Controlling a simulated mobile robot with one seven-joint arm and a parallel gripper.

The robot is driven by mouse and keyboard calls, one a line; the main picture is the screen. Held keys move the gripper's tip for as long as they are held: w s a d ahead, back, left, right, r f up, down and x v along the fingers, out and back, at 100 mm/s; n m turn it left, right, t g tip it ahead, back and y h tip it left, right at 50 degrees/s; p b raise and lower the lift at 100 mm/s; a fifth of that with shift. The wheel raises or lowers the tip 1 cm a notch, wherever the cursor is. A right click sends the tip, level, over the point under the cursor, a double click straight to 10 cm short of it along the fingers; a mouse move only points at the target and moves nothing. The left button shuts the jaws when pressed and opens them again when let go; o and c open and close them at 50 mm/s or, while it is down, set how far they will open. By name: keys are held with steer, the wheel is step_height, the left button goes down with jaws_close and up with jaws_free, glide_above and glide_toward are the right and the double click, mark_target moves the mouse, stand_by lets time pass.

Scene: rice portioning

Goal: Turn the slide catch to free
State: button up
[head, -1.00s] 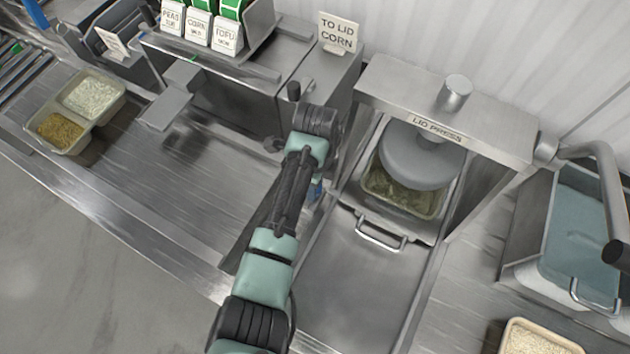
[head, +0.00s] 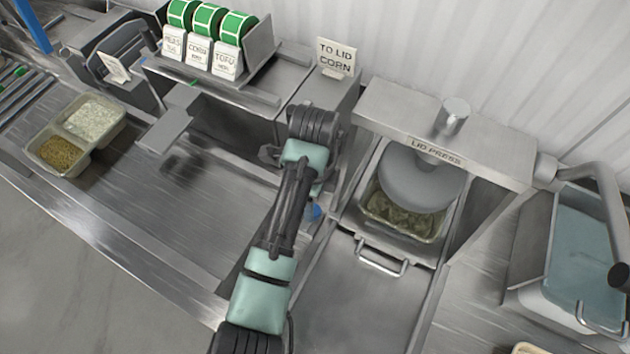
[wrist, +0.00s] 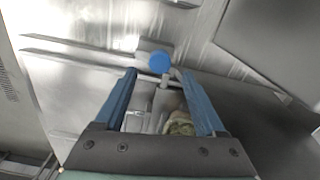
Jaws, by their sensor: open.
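The slide catch shows as a round blue knob (wrist: 159,62) on a small grey metal fitting in the wrist view. In the head view the blue knob (head: 314,212) peeks out beside my forearm, left of the press's slide tray (head: 350,300). My gripper (wrist: 158,76) is open, with its two blue fingers spread. The knob appears between and just beyond the fingertips in the wrist view; I cannot tell whether they touch it. In the head view my arm hides most of the catch, so its turn position is unclear.
The lid press (head: 440,150) stands to the right, with a filled container (head: 405,222) under its round plate. A two-part food tray (head: 62,154) sits far left. Label rolls (head: 208,20) and a "TO LID CORN" sign (head: 336,58) stand behind. The counter at left is mostly clear.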

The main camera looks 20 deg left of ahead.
mark_target(315, 211)
step_height(315, 211, up, 8)
steer(key=p, duration=0.1)
steer(key=shift+r, duration=0.2)
stand_by(0.5)
